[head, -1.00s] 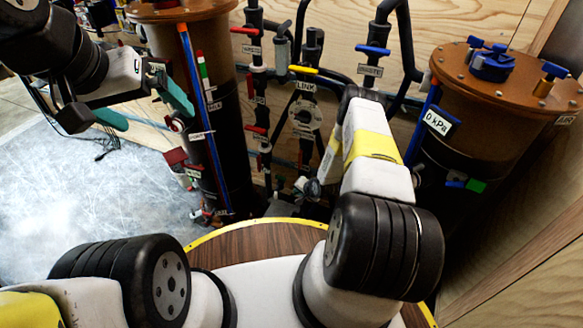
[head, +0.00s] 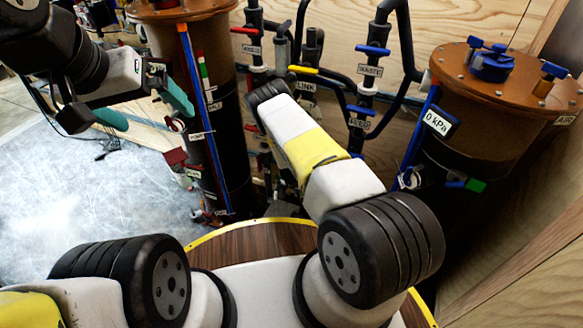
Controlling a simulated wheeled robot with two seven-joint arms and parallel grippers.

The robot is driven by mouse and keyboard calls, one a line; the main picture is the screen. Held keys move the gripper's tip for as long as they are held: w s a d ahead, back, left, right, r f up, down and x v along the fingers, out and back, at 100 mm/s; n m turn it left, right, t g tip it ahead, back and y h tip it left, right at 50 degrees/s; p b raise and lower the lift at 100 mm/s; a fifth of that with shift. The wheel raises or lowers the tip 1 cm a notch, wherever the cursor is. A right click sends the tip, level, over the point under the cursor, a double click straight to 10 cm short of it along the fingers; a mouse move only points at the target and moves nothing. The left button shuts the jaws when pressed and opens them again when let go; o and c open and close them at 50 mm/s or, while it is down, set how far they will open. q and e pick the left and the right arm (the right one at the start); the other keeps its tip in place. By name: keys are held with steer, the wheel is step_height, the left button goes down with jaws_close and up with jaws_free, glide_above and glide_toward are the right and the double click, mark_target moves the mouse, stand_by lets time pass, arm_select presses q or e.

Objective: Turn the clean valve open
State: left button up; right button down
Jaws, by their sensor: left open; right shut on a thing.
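Pipes on the back wall carry several valves. An upper red handle (head: 244,31), a yellow handle (head: 304,70) above a LINK label (head: 306,87), an upper blue handle (head: 373,50) and a lower blue handle (head: 362,110) show. The lower blue one's label (head: 358,124) is too small to read surely, and I cannot tell which valve is the clean one. My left gripper (head: 143,106), with teal fingers, is open and empty beside the left tank. My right arm reaches up and left across the pipes; its gripper is hidden behind it.
A brown-topped left tank (head: 190,12) with coloured strips stands near my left gripper. A right tank (head: 450,85) has blue valves on its lid and a 0 kPa display (head: 437,122). Wooden walls close the back and right. Pale floor (head: 75,200) is open at left.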

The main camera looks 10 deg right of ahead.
stand_by(0.4)
steer(key=c, duration=1.5)
jaws_free()
